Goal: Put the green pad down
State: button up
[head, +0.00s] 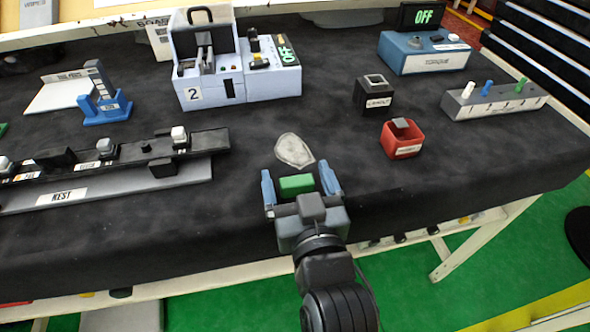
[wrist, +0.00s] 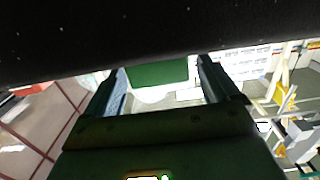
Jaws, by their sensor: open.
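The green pad (head: 296,185) is a small flat green block at the near edge of the dark work surface. My gripper (head: 299,187) is open, with one blue finger on each side of the pad. In the head view a narrow gap shows between the pad and each finger. In the wrist view the pad (wrist: 158,75) also sits between the fingers of my gripper (wrist: 162,76), with a clear gap on the right. I cannot tell whether its underside touches the surface.
A pale shield-shaped patch (head: 294,151) lies just beyond the pad. A red bin (head: 402,143) and a black box (head: 374,98) stand to the right. A grey-blue machine (head: 210,85) stands behind.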

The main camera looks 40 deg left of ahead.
jog(key=v, duration=1)
jog(key=shift+b, duration=0.45)
jog(key=s+d+f+m+t+h, duration=0.2)
jog(key=s+d+f+m+h, duration=0.1)
jog(key=d, duration=0.8)
jog(key=s+d+f+m+t+h, duration=0.1)
jog(key=s+d+f+m+h, duration=0.15)
jog(key=d, duration=0.75)
jog(key=s+d+r+m+h, duration=0.1)
jog(key=s+d+m+h, duration=0.1)
jog(key=s+d+h, duration=0.2)
jog(key=s+d+r+m+h, duration=0.2)
jog(key=s+d+h, duration=0.2)
jog(key=s+d, duration=0.5)
jog(key=shift+s+r+t, duration=0.3)
jog(key=shift+s, duration=0.95)
jog(key=shift+m, duration=0.25)
